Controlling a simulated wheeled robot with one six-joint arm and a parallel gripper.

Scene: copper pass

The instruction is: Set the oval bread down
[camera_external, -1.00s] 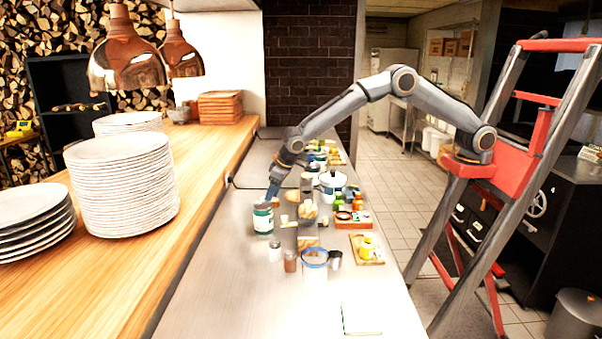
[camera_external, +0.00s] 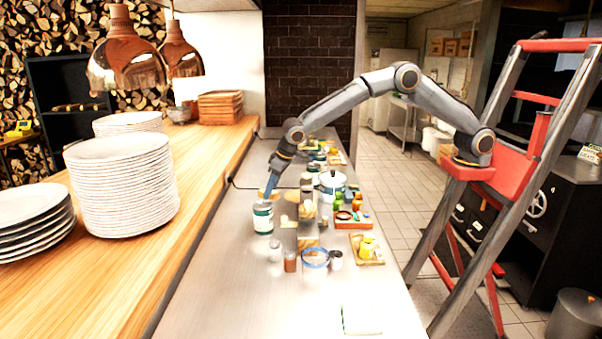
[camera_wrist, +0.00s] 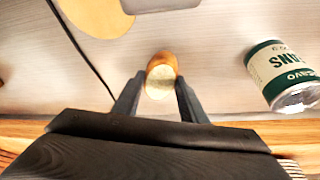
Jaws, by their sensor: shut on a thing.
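The oval bread (camera_wrist: 161,72), orange-brown with a pale end facing the camera, is between my gripper's fingertips (camera_wrist: 160,88) in the wrist view. My gripper is shut on it. In the external view my gripper (camera_external: 269,190) points down over the steel counter (camera_external: 215,265), just behind a green-and-white can. A small orange-brown bit of the bread (camera_external: 267,195) shows at its tips, partly hidden by the can. I cannot tell whether the bread touches the counter.
The labelled can (camera_external: 263,218) stands close in front; the wrist view shows it at right (camera_wrist: 283,75). A dark cable (camera_wrist: 82,48) lies left of the bread. Jars and small items crowd the counter's right side. Stacked plates (camera_external: 122,185) stand on the wooden ledge. The front counter is largely clear.

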